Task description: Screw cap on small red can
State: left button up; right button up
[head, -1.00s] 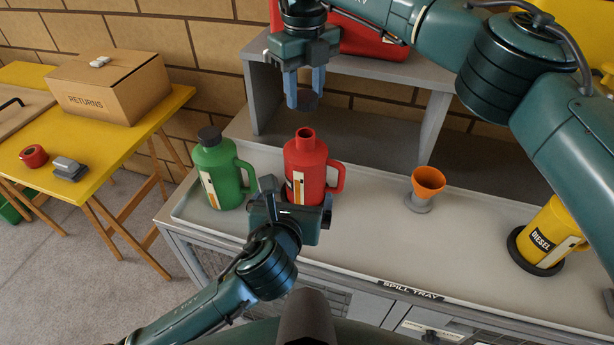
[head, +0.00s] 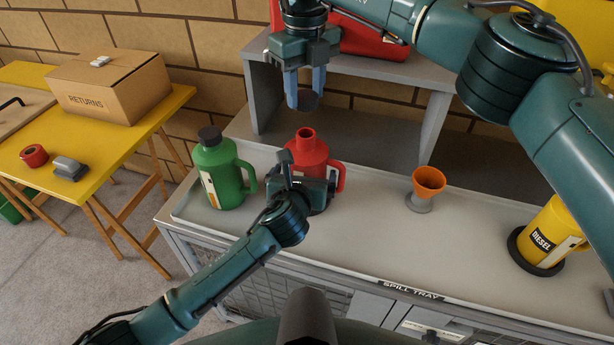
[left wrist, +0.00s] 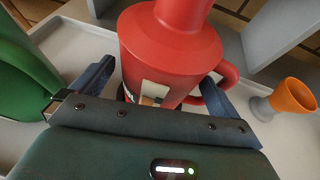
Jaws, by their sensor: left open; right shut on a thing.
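The small red can (head: 309,150) stands upright on the spill tray, its neck open with no cap on it. In the left wrist view the red can (left wrist: 172,48) sits between the fingers of my left gripper (left wrist: 150,85). My left gripper, also in the head view (head: 306,178), is open around the can's body on its near side. My right gripper (head: 304,84) is shut on a dark round cap (head: 306,100), held above the can's neck and apart from it.
A green can (head: 220,172) with a dark cap stands close left of the red can. An orange funnel (head: 428,181) and a yellow diesel can (head: 550,232) stand to the right on the spill tray (head: 375,230). A grey shelf (head: 440,98) rises behind.

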aim_at(305, 111)
pick_arm(q)
jog(key=shift+c, duration=0.4)
jog(key=c, duration=1.2)
pick_arm(e)
jog(key=shift+f, duration=2.5)
jog(key=shift+f, duration=0.85)
jog(key=shift+f, duration=0.55)
